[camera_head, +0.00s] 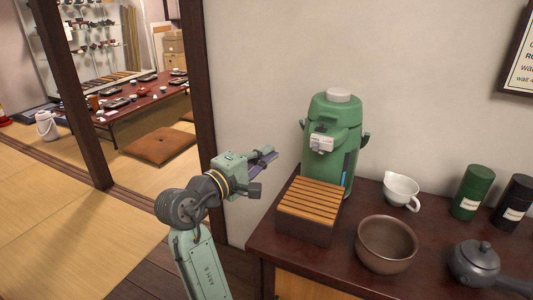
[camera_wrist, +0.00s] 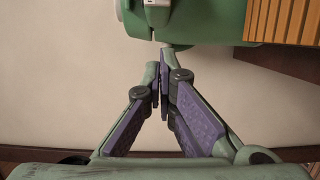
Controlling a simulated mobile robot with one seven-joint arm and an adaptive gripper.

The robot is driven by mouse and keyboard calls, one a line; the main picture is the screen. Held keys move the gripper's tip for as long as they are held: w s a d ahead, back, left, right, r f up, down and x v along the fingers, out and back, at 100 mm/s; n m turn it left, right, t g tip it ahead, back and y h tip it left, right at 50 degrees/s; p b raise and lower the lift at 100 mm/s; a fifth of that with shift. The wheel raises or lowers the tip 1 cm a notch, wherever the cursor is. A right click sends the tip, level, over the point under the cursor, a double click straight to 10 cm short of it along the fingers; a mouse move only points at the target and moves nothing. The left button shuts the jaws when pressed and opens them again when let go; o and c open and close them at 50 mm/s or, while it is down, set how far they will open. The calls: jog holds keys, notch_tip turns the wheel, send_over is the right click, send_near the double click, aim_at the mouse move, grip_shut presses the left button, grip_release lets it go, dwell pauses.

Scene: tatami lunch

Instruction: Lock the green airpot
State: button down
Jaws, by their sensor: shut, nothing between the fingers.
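The green airpot (camera_head: 345,140) stands upright on the dark wooden counter against the wall. It has a pale round button (camera_head: 338,95) on top and a white spout piece (camera_head: 321,144) at its front. My gripper (camera_head: 272,153) is to the left of the airpot, apart from it, with its fingers pointing right. In the wrist view the airpot (camera_wrist: 195,22) fills the top middle, upside down, beyond my shut fingertips (camera_wrist: 164,62). Nothing is between the fingers. Whether the airpot is locked cannot be told.
A slatted wooden drip box (camera_head: 310,205) stands before the airpot. A brown bowl (camera_head: 386,244), a white pitcher (camera_head: 401,192), a dark teapot (camera_head: 474,262), a green canister (camera_head: 472,192) and a black canister (camera_head: 513,203) stand to the right. A wooden post (camera_head: 198,90) is at left.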

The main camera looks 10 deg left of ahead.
aim_at(313, 145)
jog(key=w+d+p, duration=0.2)
jog(key=w+d, duration=0.2)
jog(key=d, duration=0.3)
jog(key=shift+w+d, duration=0.15)
jog(key=d, duration=0.1)
jog(key=d+p, duration=0.1)
jog(key=shift+s+d+p, duration=0.3)
jog(key=shift+s+d, duration=0.05)
jog(key=shift+s, duration=0.05)
